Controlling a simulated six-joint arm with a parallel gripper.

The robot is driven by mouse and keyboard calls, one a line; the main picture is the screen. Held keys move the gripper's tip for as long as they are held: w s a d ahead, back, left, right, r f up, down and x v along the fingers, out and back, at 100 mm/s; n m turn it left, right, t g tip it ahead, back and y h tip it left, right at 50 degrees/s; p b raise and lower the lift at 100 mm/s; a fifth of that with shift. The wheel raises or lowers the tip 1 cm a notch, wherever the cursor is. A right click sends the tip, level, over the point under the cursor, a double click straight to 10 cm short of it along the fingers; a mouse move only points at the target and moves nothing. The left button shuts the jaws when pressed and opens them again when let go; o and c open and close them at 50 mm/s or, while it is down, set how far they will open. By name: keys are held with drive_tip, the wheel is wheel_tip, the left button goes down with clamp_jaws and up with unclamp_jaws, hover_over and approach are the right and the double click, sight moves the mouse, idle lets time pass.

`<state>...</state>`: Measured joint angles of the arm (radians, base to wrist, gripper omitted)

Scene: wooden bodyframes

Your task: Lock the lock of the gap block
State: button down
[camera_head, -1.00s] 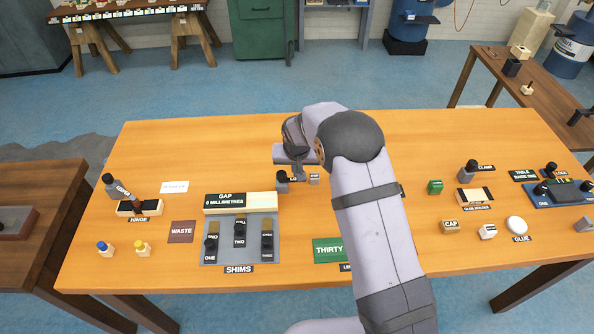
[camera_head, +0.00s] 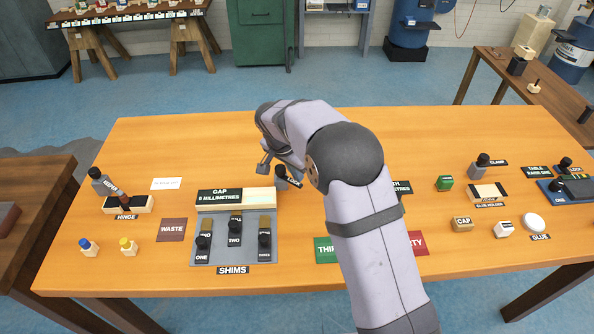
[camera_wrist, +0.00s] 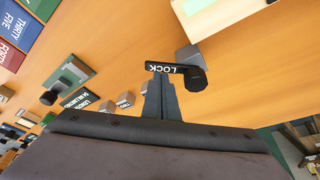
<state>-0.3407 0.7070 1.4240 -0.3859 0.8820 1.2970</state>
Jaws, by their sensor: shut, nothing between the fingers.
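The gap block is a long cream block (camera_head: 262,196) with a black GAP label (camera_head: 219,195), left of centre on the table. Its end also shows at the top of the wrist view (camera_wrist: 215,12). Beside its right end stands the lock (camera_head: 281,176), a small grey block with a dark knob and a black LOCK arm. The lock (camera_wrist: 195,77) is clear in the wrist view. My gripper (camera_head: 264,166) is shut and empty, just left of the lock's far side. In the wrist view my fingertips (camera_wrist: 160,82) are just below the LOCK arm; contact cannot be told.
The shims tray (camera_head: 208,255) lies in front of the gap block. A waste pad (camera_head: 172,230) and hinge block (camera_head: 128,205) are to the left. My arm hides part of the table to the right.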

drive_tip(key=m, duration=0.1)
drive_tip(key=s+a+m+g+b, duration=0.1)
drive_tip(key=m, duration=0.1)
drive_tip(key=shift+s+m+h, duration=0.15)
drive_tip(key=shift+m+h, duration=0.15)
drive_tip(key=shift+h, duration=0.1)
drive_tip(key=m, duration=0.2)
drive_tip(key=s+a+m+g+p, duration=0.1)
drive_tip(key=shift+a+m, duration=0.15)
drive_tip(key=shift+m, duration=0.25)
drive_tip(key=m, duration=0.1)
drive_tip(key=a+m+g+p, duration=0.1)
drive_tip(key=shift+s+r+m, duration=0.1)
drive_tip(key=shift+s+m, duration=0.05)
drive_tip(key=shift+m, duration=0.15)
drive_tip(key=a+m+g+p, duration=0.1)
drive_tip(key=m+p, duration=0.1)
drive_tip(key=m, duration=0.1)
drive_tip(key=shift+s+a, duration=0.1)
drive_tip(key=shift+a, duration=0.25)
drive_tip(key=shift+a+p, duration=0.15)
drive_tip(key=shift+p, duration=0.2)
